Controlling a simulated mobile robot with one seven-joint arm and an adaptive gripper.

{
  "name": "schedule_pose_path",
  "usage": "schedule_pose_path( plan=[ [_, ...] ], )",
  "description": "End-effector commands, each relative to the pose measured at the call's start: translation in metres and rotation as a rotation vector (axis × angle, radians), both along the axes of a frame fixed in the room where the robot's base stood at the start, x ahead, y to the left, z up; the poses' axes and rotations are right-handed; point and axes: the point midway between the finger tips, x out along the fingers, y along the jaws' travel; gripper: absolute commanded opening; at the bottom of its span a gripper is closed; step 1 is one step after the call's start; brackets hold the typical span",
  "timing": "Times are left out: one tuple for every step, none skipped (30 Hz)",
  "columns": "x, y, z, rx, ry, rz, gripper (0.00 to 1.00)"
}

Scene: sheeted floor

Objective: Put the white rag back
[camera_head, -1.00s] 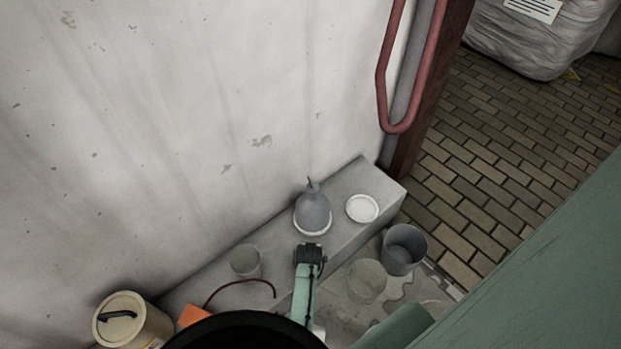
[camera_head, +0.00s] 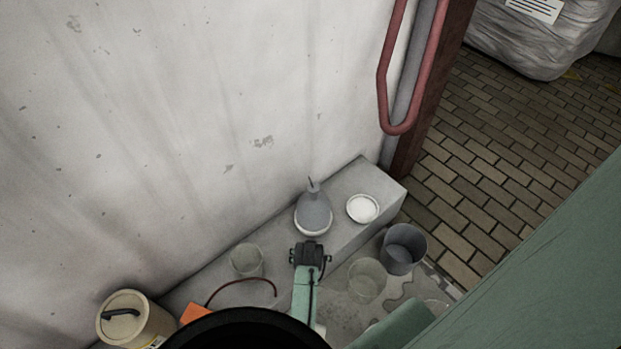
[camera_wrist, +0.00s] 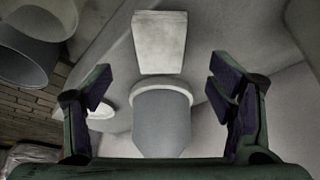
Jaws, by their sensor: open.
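In the wrist view, a pale, flat rectangular piece (camera_wrist: 160,42) that looks like the white rag lies beyond my fingertips, against the rim of a grey vessel. I cannot make it out in the head view, where my gripper may hide it. The grey flask-like vessel (camera_head: 314,212) stands on the concrete ledge in a white-rimmed base. It also shows between my fingers in the wrist view (camera_wrist: 161,122). My gripper (camera_head: 310,253) is over the ledge, just on the near side of the flask. In the wrist view my gripper (camera_wrist: 160,82) is wide open, with nothing held.
A white dish (camera_head: 362,208) sits right of the flask on the ledge (camera_head: 365,180). A clear cup (camera_head: 246,260) is to the left. A dark bucket (camera_head: 404,248) and a clear tub (camera_head: 367,281) stand below right. A beige canister (camera_head: 130,320) is lower left. The wall closes the back.

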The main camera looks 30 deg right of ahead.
Motion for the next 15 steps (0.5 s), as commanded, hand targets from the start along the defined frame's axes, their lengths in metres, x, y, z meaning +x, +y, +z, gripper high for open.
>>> schedule_pose_path(
  plan=[
    [-0.003,0.002,0.009,-0.002,-0.001,0.001,0.76],
    [-0.004,0.004,0.013,-0.001,-0.001,0.001,0.76],
    [-0.006,0.005,0.018,-0.002,-0.001,0.001,0.76],
    [-0.007,0.006,0.021,0.0,-0.001,0.001,0.76],
    [-0.008,0.006,0.024,0.0,-0.001,0.001,0.76],
    [-0.009,0.007,0.027,0.0,-0.001,0.001,0.76],
    [-0.009,0.008,0.029,0.0,-0.001,0.001,0.76],
    [-0.01,0.008,0.03,0.0,-0.001,0.001,0.76],
    [-0.01,0.008,0.031,0.0,0.0,0.001,0.76],
    [-0.011,0.008,0.032,0.001,-0.001,0.0,0.76],
    [-0.011,0.008,0.032,0.001,-0.001,0.0,0.76],
    [-0.011,0.009,0.032,0.001,0.0,0.0,0.76],
    [-0.011,0.009,0.032,0.001,0.0,0.0,0.76],
    [-0.011,0.008,0.032,0.001,0.0,0.0,0.76],
    [-0.011,0.008,0.032,0.001,0.0,0.0,0.76]
  ],
)
